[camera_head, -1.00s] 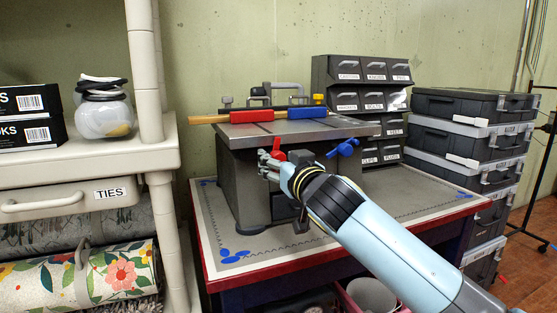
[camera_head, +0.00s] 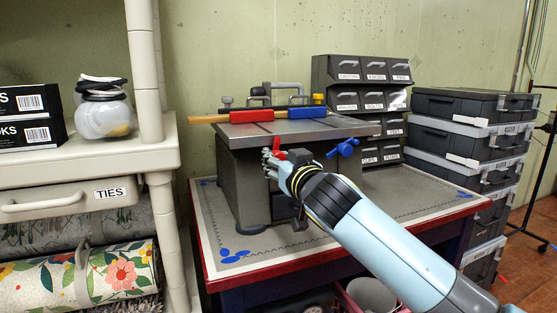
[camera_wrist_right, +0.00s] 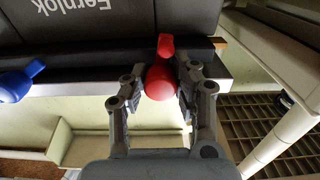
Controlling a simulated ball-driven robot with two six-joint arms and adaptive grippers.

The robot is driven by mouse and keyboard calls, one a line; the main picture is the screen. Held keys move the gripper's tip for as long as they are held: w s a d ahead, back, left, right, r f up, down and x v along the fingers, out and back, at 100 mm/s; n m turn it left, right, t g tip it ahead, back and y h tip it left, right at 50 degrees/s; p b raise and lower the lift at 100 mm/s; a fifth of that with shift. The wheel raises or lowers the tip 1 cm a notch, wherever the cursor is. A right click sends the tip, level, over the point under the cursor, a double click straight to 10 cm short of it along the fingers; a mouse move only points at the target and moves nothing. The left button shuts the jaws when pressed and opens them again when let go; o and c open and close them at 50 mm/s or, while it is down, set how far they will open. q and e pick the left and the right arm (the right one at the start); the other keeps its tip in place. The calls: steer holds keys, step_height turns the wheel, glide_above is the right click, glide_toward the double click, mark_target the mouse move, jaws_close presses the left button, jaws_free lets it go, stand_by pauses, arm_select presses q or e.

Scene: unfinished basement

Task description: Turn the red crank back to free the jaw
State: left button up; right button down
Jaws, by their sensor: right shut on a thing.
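The red crank (camera_head: 279,154) is on the front of a grey bench vise-like table (camera_head: 243,175); it also shows in the right wrist view (camera_wrist_right: 160,82). My right gripper (camera_head: 271,163) is shut on the red crank, with one finger on each side of it in the wrist view. On the tabletop, a red jaw block (camera_head: 251,116) and a blue jaw block (camera_head: 307,112) lie along a wooden strip (camera_head: 203,119). A blue crank (camera_head: 343,148) is on the front, to the right of my gripper. My left gripper is out of view.
The device stands on a red-edged workbench (camera_head: 420,209) with a grey mat. A labelled drawer cabinet (camera_head: 362,75) and stacked dark cases (camera_head: 470,105) stand behind and to the right. A beige shelf unit (camera_head: 150,150) is on the left.

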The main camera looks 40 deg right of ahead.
steer(key=shift+n, duration=0.3)
steer(key=n+p, duration=0.2)
steer(key=n, duration=0.1)
steer(key=shift+r+n, duration=0.1)
steer(key=shift+n, duration=0.2)
steer(key=n+p, duration=0.2)
steer(key=n, duration=0.4)
steer(key=shift+d+p, duration=0.1)
steer(key=shift+p, duration=0.3)
steer(key=n+p, duration=0.2)
steer(key=n, duration=0.4)
steer(key=shift+n, duration=0.4)
steer(key=shift+n+p, duration=0.8)
steer(key=shift+n, duration=1.5)
steer(key=c, duration=1)
jaws_free()
